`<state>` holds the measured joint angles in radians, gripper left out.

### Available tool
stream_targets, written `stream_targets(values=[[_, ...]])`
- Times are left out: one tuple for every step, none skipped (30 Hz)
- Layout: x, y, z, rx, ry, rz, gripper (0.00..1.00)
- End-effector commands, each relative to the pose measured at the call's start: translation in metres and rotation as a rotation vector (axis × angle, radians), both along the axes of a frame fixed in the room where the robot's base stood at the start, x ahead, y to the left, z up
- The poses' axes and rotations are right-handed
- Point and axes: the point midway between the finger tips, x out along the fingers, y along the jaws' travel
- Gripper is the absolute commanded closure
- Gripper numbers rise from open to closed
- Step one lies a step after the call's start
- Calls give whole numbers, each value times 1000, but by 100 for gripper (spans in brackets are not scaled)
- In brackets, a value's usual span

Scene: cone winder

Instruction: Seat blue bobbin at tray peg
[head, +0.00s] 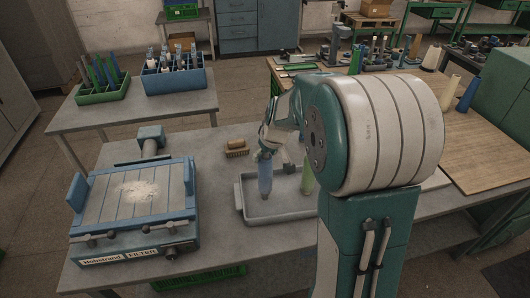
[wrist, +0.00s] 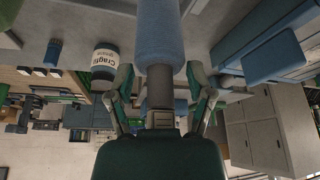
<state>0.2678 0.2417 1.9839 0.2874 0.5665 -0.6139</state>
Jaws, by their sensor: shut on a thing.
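The blue bobbin (head: 265,178) is upright over the left part of the grey tray (head: 282,218). My gripper (head: 266,146) is shut on its upper end from above. In the wrist view the blue bobbin (wrist: 160,30) extends away from my gripper (wrist: 161,98), with its grey end between the two fingers. A small grey piece shows under the bobbin's lower end; I cannot tell whether the bobbin is on a peg there or just above one. A pale green bobbin (head: 307,180) stands upright at the tray's right, partly hidden by my arm.
A brown brush (head: 236,148) lies behind the tray. A blue-grey filter machine (head: 135,205) stands at left. Blue (head: 174,78) and green (head: 103,92) crates of bobbins sit on the back table. A labelled bottle (wrist: 104,64) shows in the wrist view. Bare tabletop lies between machine and tray.

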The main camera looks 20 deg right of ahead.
Motion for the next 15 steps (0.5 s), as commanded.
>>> stream_targets(values=[[0, 0, -1, 0, 0, 0, 70], [0, 0, -2, 0, 0, 0, 70], [0, 0, -3, 0, 0, -1, 70], [0, 0, -3, 0, 0, -1, 70], [0, 0, -4, 0, 0, -1, 70], [0, 0, -5, 1, 0, -1, 70], [0, 0, -6, 1, 1, -1, 70], [0, 0, -6, 1, 1, -1, 70], [0, 0, -7, 1, 1, -1, 70], [0, 0, -8, 1, 1, -1, 70], [0, 0, -8, 1, 1, -1, 70], [0, 0, -9, 1, 1, -1, 70], [0, 0, -10, 1, 1, 0, 70], [0, 0, -10, 1, 1, 0, 70], [0, 0, -11, 1, 1, 0, 70]])
